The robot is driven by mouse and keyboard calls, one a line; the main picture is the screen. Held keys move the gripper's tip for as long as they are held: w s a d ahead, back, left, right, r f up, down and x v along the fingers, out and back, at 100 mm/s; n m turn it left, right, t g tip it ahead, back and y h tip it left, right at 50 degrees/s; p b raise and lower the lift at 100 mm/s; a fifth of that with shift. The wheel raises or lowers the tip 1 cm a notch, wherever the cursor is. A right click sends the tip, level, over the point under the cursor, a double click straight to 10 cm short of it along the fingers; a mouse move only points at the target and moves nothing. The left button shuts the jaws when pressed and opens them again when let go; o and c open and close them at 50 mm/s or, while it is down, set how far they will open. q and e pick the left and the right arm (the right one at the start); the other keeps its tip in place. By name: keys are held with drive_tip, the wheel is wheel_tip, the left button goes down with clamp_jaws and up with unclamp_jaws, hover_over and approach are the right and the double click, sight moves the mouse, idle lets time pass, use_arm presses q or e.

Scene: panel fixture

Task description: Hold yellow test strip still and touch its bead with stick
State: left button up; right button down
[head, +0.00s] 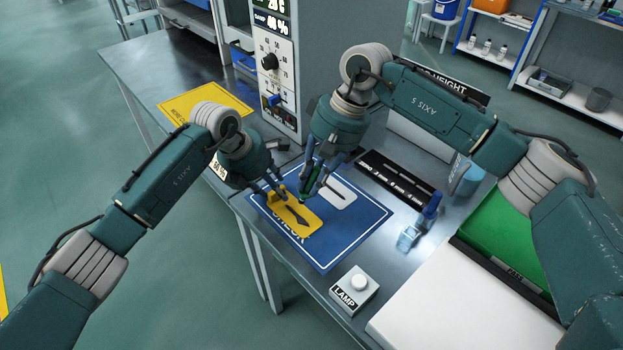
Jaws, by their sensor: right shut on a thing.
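The yellow test strip (296,219) lies on the blue mat (341,237), with a dark shape on its face. My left gripper (274,194) is at the strip's upper left end; its fingers are at the strip, but I cannot tell whether they grip it. My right gripper (311,179) is shut on a slim dark green stick (307,193). The stick points down just above or at the strip's upper right edge; I cannot tell whether it touches. The bead is too small to make out.
A pale strip (340,194) lies right of the stick. A black slotted rack (396,181), clear blue item (409,237), lamp button box (354,290) and green tray (499,238) stand to the right. The control panel (275,65) stands behind; a yellow mat (204,103) lies left.

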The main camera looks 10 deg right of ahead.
drive_tip(key=shift+r, duration=0.15)
drive_tip(key=shift+r+p, duration=0.5)
drive_tip(key=shift+p, duration=0.1)
use_arm(q)
drive_tip(key=a+v, duration=0.1)
drive_tip(key=v, duration=0.7)
drive_tip(key=w+a+v, duration=0.1)
drive_tip(key=a+v, duration=0.1)
drive_tip(key=v, duration=0.6)
drive_tip(key=shift+w+a+f, duration=0.3)
